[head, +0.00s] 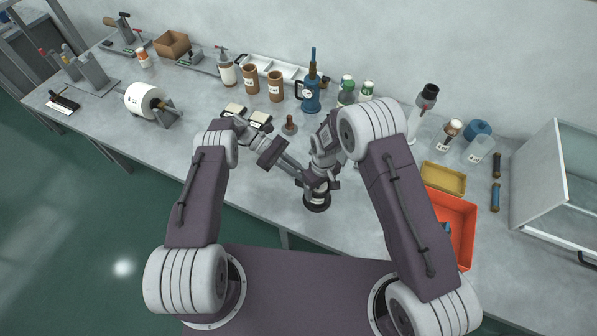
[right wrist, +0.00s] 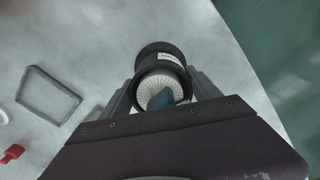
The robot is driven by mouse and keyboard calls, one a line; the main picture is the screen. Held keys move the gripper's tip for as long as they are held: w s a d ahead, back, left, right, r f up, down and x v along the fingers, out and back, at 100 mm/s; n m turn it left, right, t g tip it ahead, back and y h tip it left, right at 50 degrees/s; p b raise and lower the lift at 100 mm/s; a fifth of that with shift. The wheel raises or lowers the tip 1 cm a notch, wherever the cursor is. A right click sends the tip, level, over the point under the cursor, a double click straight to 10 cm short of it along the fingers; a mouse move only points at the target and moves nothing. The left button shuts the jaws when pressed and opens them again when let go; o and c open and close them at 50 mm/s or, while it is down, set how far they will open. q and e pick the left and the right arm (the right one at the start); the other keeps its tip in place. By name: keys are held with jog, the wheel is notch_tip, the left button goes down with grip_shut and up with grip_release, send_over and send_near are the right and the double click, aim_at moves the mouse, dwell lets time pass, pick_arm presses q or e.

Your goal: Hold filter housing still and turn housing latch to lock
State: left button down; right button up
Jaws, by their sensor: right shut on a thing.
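The filter housing (head: 317,201) is a short dark cylinder with a pale label, standing near the table's front edge. In the right wrist view the filter housing (right wrist: 160,55) has a white pleated inside, with a blue piece across its near part. I cannot tell if this is the latch. My right gripper (head: 322,183) is over the housing. In its wrist view the right gripper (right wrist: 163,90) has a finger on each side of the housing and is shut on it. My left gripper (head: 303,177) reaches in from the left close to the housing's top; its jaws are too small and overlapped to read.
A blue pump-like tool (head: 311,96), brown cups (head: 275,86) and bottles stand along the back. An orange bin (head: 462,225) and a yellow tray (head: 443,178) are on the right. A white roll (head: 142,98) stands left. The table left of the housing is fairly clear.

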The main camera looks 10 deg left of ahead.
pick_arm(q)
jog(key=shift+s+r+m+g+y, duration=0.15)
jog(key=shift+m+g+y, duration=0.15)
jog(key=shift+m+g, duration=0.2)
jog(key=c, duration=1.4)
grip_release()
pick_arm(e)
jog(key=o, duration=2)
